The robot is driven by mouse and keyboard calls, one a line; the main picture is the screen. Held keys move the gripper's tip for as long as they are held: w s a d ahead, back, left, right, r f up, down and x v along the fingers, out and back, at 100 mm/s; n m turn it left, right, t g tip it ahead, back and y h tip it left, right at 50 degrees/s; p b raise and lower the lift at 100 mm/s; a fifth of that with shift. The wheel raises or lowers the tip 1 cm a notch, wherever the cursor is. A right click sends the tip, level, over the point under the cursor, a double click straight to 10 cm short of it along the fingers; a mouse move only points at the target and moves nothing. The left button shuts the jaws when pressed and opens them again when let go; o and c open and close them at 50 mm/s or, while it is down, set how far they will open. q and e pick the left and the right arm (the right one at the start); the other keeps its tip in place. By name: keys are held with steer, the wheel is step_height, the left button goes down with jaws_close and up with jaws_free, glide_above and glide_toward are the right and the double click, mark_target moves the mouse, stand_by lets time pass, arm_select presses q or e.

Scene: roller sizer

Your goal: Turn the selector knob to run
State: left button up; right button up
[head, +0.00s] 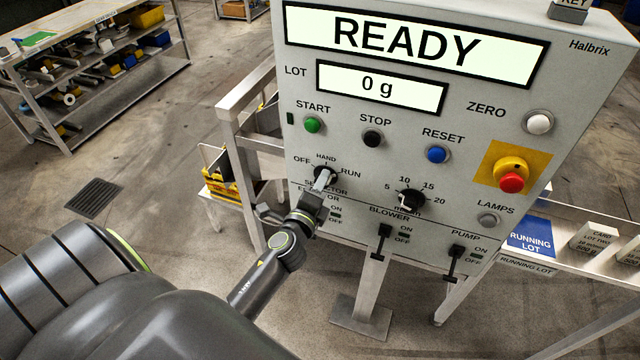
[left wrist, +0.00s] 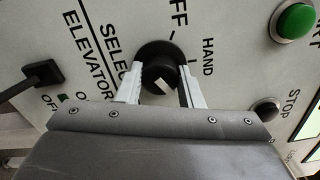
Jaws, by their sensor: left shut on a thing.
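The black selector knob (head: 326,172) sits on the grey panel under the START button, with OFF at its left, HAND above and RUN at its right. My left gripper (head: 323,181) is at the knob from below and covers part of it. In the left wrist view the knob (left wrist: 157,62) is between the two pale fingers, and the gripper (left wrist: 160,88) is shut on it. A white mark shows on the knob's lower part in that view; its exact setting is hard to tell. The RUN label is hidden there. My right gripper is out of view.
The display (head: 405,47) reads READY and the lot display (head: 380,88) reads 0 g. A metal frame (head: 238,130) stands left of the panel.

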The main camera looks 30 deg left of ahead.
arm_select(q)
steer(key=shift+f, duration=0.1)
steer(key=o, duration=1)
steer(key=shift+c, duration=0.2)
steer(key=b+v, duration=0.2)
steer(key=v, duration=1.5)
steer(key=shift+s+b, duration=0.25)
steer(key=shift+b, duration=0.1)
steer(key=shift+a, duration=0.1)
